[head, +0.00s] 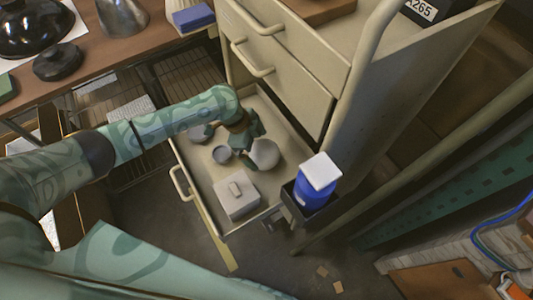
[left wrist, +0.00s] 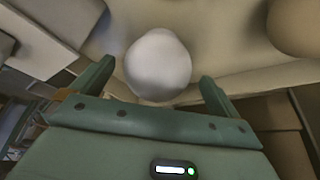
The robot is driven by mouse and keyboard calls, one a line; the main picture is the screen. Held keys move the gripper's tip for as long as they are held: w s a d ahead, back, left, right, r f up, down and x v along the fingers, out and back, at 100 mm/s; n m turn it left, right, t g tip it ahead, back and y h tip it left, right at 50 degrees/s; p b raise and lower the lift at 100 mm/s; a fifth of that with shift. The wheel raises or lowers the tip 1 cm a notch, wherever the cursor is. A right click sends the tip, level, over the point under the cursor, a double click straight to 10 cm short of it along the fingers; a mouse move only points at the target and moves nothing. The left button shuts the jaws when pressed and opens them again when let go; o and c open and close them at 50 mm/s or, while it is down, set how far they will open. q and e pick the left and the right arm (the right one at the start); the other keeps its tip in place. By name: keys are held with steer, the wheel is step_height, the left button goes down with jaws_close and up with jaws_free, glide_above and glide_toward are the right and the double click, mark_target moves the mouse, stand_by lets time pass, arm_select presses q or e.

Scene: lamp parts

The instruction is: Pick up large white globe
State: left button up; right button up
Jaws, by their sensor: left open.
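The large white globe (head: 266,154) lies in the open lower drawer (head: 213,207) of a beige cabinet. My left gripper (head: 256,147) reaches down into the drawer beside the globe and partly covers it in the head view. In the left wrist view the globe (left wrist: 158,62) shows beyond and between the two open fingers of my left gripper (left wrist: 157,80). I see no clear contact between fingers and globe. My right gripper is in neither view.
The upper drawers (head: 285,70) rise close behind my gripper. A blue container with a white lid (head: 320,171) stands in a dark holder at the drawer's right.

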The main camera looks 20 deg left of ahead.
arm_select(q)
steer(key=b+x, duration=0.3)
steer(key=x, duration=0.2)
steer(key=shift+d+f, duration=0.1)
steer(key=shift+d, duration=0.15)
steer(key=shift+r, duration=0.2)
steer(key=c, duration=0.9)
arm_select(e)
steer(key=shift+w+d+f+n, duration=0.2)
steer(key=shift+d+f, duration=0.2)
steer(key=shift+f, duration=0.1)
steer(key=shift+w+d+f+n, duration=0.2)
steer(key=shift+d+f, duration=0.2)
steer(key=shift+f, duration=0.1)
